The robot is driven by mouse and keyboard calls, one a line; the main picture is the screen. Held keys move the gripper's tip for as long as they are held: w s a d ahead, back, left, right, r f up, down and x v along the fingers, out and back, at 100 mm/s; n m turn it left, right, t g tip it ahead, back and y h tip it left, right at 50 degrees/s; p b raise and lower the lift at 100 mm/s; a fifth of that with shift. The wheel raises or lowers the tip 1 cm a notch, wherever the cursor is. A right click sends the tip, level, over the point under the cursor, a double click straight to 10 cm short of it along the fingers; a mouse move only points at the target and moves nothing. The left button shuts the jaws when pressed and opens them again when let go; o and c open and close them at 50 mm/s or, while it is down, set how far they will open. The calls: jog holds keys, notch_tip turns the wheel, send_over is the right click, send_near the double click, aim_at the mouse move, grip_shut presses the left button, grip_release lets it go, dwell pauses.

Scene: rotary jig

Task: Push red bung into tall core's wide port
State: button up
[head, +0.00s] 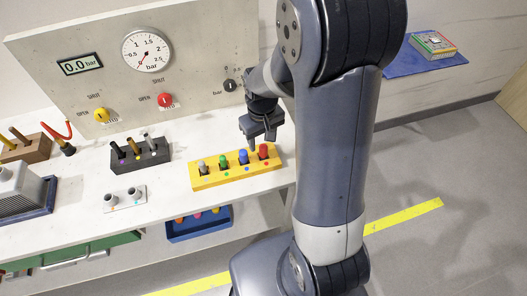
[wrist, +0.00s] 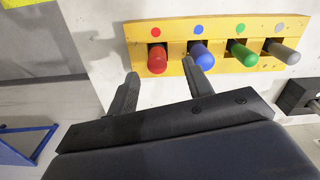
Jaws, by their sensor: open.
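The red bung (head: 264,151) stands in the right end slot of a yellow rack (head: 205,183) on the white bench. My gripper (head: 261,140) is open just above that end of the rack. In the wrist view the red bung (wrist: 157,60) lies between and beyond the fingertips of my gripper (wrist: 160,70). The right finger is close to the blue bung (wrist: 202,54). I cannot tell whether the fingers touch either bung. A small plate with two short grey cylinders (head: 123,198) is left of the rack. I cannot pick out the tall core or its wide port.
Green (head: 223,162) and grey (head: 201,167) bungs fill the rack's other slots. A dark tool block (head: 140,155) stands to its left. A panel with a gauge (head: 146,50) and valve knobs rises behind. A blue bin (head: 199,224) sits below the bench.

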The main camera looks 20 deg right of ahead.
aim_at(263, 146)
jog(key=shift+d+f+p, duration=0.2)
jog(key=shift+f+p, duration=0.3)
jog(key=shift+f, duration=1.8)
jog(key=shift+c, duration=0.6)
jog(key=c, duration=0.9)
grip_shut()
jog(key=shift+w+r, duration=0.1)
